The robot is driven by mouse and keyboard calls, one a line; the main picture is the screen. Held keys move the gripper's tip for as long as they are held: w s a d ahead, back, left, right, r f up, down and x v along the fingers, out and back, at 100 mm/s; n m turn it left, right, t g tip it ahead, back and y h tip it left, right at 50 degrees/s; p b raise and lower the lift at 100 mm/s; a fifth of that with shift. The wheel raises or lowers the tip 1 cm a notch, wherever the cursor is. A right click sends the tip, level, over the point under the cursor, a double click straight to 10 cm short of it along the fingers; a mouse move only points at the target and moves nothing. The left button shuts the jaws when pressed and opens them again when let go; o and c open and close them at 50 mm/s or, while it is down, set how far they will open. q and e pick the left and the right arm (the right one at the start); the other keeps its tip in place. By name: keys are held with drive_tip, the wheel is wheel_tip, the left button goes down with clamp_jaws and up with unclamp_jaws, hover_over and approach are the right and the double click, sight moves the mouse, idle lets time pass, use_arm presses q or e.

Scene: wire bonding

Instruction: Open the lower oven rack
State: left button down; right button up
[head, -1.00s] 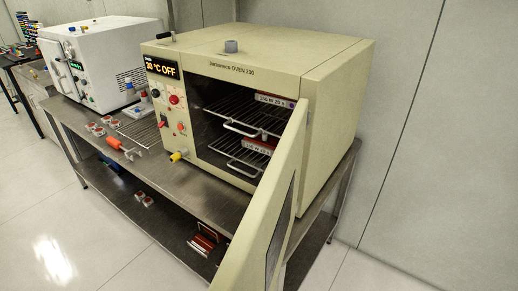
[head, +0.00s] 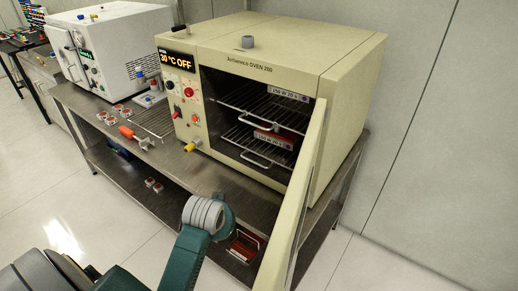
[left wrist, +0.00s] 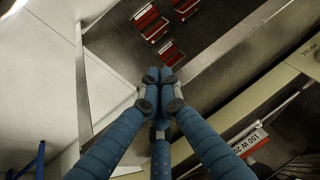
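The beige oven (head: 350,75) stands on the metal bench with its door (head: 302,190) swung wide open. The lower rack (head: 240,137) is inside it, with a white loop handle (head: 265,160) at its front. A red labelled part (head: 281,138) lies on this rack; its label shows in the left wrist view (left wrist: 253,141). The upper rack (head: 270,107) is above, with its own handle (head: 253,126). In the left wrist view my left gripper (left wrist: 159,75) has its blue fingers together at the tips, empty, near the bench edge. My right gripper is not visible.
The open door bounds the right side of the oven front. A yellow knob (head: 193,146) sticks out at the lower left of the oven. An orange-handled tool (head: 132,137) lies on the bench (head: 175,165). Red parts (left wrist: 170,51) lie on the lower shelf.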

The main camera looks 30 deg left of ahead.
use_arm(q)
drive_tip(key=w+a+r+n+t, duration=0.1)
drive_tip(key=w+a+r, duration=0.9)
drive_tip(key=t+h, duration=0.2)
drive_tip(key=h, duration=0.1)
approach(244, 157)
drive_tip(key=shift+m, duration=0.3)
drive_tip(key=w+f, duration=0.1)
drive_tip(key=w, duration=0.1)
drive_tip(key=w+f+p, duration=0.1)
drive_tip(key=w, duration=0.1)
drive_tip(key=w+f, duration=0.2)
drive_tip(key=shift+w+d+p, duration=0.3)
drive_tip(key=shift+w+p, duration=0.05)
drive_tip(key=shift+p, duration=0.05)
drive_tip(key=shift+w+f, duration=0.45)
drive_tip(key=shift+f, duration=0.15)
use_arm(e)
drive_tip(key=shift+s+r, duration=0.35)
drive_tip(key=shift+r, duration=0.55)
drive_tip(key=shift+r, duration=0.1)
